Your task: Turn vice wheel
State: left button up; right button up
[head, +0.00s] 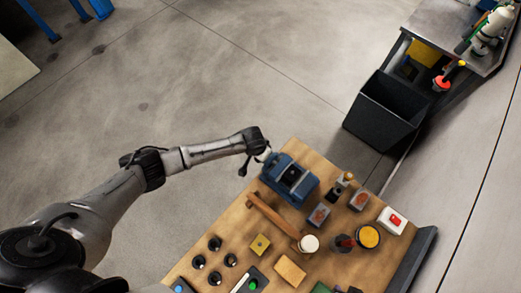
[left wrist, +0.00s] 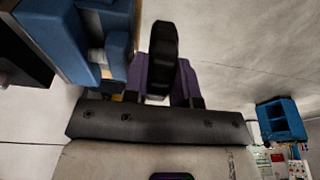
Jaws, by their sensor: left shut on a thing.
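The blue vice (head: 290,178) stands at the far left corner of the wooden workbench (head: 230,246). Part of its blue body (left wrist: 62,40) fills the upper left of the left wrist view. My left gripper (head: 264,155) is at the vice's left end, on the side facing away from the bench. In the left wrist view my left gripper (left wrist: 160,86) is shut on a dark, rounded piece, which appears to be the vice wheel (left wrist: 162,45) seen edge-on. In the head view the wheel is mostly hidden by the gripper. My right gripper is in neither view.
A hammer with a wooden handle (head: 272,214) lies near the vice on the bench. Small blocks, a yellow-topped tin (head: 368,236) and a red-button box (head: 392,221) stand farther right. A black bin (head: 385,112) stands beyond the bench. The floor left of the vice is clear.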

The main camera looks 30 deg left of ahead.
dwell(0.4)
pick_arm(q)
jog(key=o, duration=0.6)
jog(key=shift+o, duration=0.2)
jog(key=v, duration=1.4)
